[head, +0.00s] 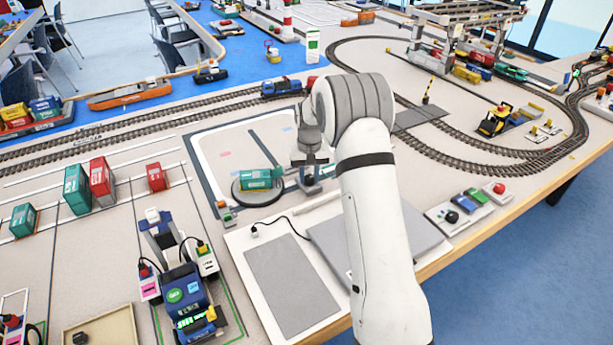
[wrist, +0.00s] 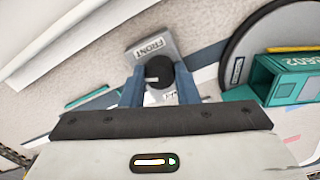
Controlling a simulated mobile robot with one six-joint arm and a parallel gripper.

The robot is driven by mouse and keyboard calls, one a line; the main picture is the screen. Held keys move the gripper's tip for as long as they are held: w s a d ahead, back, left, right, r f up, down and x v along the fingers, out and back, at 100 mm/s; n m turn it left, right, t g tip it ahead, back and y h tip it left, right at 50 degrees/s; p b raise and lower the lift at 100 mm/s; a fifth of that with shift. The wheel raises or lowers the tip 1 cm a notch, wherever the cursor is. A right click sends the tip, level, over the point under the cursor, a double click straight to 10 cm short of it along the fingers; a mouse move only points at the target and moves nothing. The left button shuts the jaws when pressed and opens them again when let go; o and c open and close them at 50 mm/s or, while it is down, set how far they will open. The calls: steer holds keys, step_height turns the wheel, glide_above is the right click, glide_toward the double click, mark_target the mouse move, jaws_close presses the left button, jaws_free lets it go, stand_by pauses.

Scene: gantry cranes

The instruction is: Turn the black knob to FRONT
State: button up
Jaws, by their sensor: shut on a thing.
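The black knob (wrist: 158,68) sits on a small grey plate in the wrist view, with a white mark on its lower left part. A FRONT label (wrist: 149,50) lies just above the knob in that view. A second label is below it, mostly covered by my gripper. My gripper (wrist: 160,84) is shut on the knob, with one blue finger on each side. In the head view my gripper (head: 311,166) points down beside the round turntable, and the knob is hidden behind it.
A teal container (head: 257,179) rests on the round dark turntable (head: 241,198), close to the left of my gripper. Grey panels (head: 292,290) lie in front on the table. A blue locomotive (head: 281,87) stands on the track behind.

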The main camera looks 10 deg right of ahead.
mark_target(310, 178)
steer(key=m, duration=0.7)
steer(key=shift+s+f, duration=0.2)
steer(key=m, duration=0.6)
steer(key=shift+m, duration=0.4)
steer(key=o, duration=1)
steer(key=shift+r, duration=0.15)
steer(key=shift+c, duration=0.2)
steer(key=shift+w+r, duration=0.15)
steer(key=shift+r, duration=0.4)
step_height(310, 178, up, 7)
steer(key=shift+f, duration=0.15)
